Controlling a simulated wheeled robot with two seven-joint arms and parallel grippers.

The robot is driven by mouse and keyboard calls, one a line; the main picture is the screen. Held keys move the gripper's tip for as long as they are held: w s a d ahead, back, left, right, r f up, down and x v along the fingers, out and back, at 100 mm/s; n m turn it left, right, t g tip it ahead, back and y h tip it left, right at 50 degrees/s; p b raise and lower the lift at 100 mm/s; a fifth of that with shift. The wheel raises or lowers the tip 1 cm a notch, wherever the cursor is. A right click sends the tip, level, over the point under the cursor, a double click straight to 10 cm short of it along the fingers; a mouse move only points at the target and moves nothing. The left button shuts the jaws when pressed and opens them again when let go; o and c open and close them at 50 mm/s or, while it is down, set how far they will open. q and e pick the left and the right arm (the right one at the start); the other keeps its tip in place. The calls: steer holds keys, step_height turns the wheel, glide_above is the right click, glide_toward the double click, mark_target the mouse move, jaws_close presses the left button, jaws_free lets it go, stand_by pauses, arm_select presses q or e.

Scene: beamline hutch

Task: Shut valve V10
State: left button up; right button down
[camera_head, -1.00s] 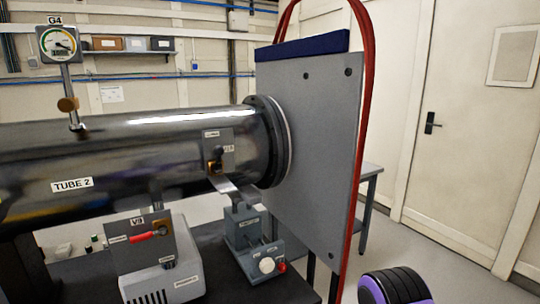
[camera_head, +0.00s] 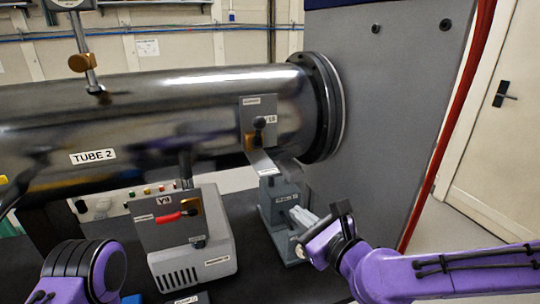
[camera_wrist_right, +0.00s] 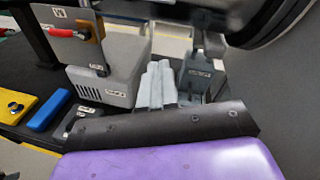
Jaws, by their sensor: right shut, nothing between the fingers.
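A grey plate (camera_head: 258,108) with a small label, which seems to end in 10, is fixed to the right end of the tube marked TUBE 2 (camera_head: 200,115). It carries a dark lever or knob (camera_head: 260,123) on a brass body. The lever's exact setting is hard to tell. My right gripper (camera_head: 298,214) is shut and empty, below and to the right of that plate, in front of a small grey box (camera_head: 275,196). It hides part of the box. The wrist view shows its grey fingers (camera_wrist_right: 157,84) together. My left gripper is out of view.
The V9 plate (camera_head: 155,232) with a red handle (camera_head: 172,217) stands by a grey pump box (camera_head: 200,262). A large grey panel (camera_head: 390,110) with a red hose (camera_head: 462,110) rises at the right. Yellow (camera_wrist_right: 18,104) and blue (camera_wrist_right: 48,110) blocks lie on the dark table.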

step_height(320, 180, up, 12)
steer(key=m+t+y, duration=0.2)
steer(key=m+t, duration=0.1)
steer(key=p, duration=0.6)
glide_toward(263, 126)
steer(key=shift+g, duration=0.3)
steer(key=x, duration=0.6)
steer(key=shift+w+r, duration=0.15)
steer(key=shift+r, duration=0.3)
steer(key=shift+w+a, duration=0.2)
steer(key=shift+w, duration=0.05)
steer(key=shift+f, duration=0.1)
